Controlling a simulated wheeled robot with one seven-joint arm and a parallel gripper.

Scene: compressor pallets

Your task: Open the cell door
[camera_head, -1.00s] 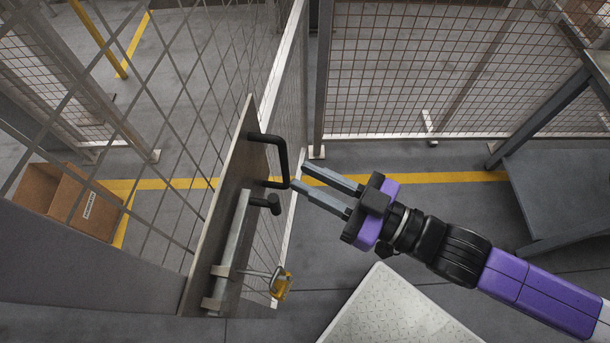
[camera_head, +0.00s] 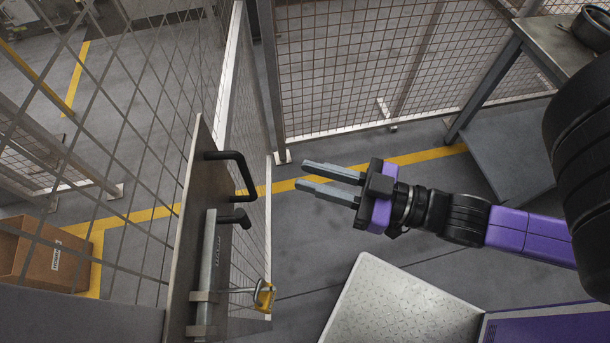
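The cell door (camera_head: 125,150) is a grey mesh panel at the left. A flat metal plate (camera_head: 190,190) stands along its edge and carries a black U-shaped handle (camera_head: 240,176). Below the handle are a black bolt knob (camera_head: 236,219) on a grey bar (camera_head: 207,265) and a yellow padlock (camera_head: 264,296). My gripper (camera_head: 300,176) is to the right of the handle, apart from it in the picture. Its two grey fingers point left with a narrow gap between them, and nothing shows between them. How far the door stands from its frame is hard to tell.
Mesh fencing (camera_head: 350,70) runs across the back. A metal table (camera_head: 555,45) with a dark round part stands at the upper right. A cardboard box (camera_head: 45,252) lies behind the mesh at lower left. Grey floor with a yellow line (camera_head: 425,155) is clear behind my gripper.

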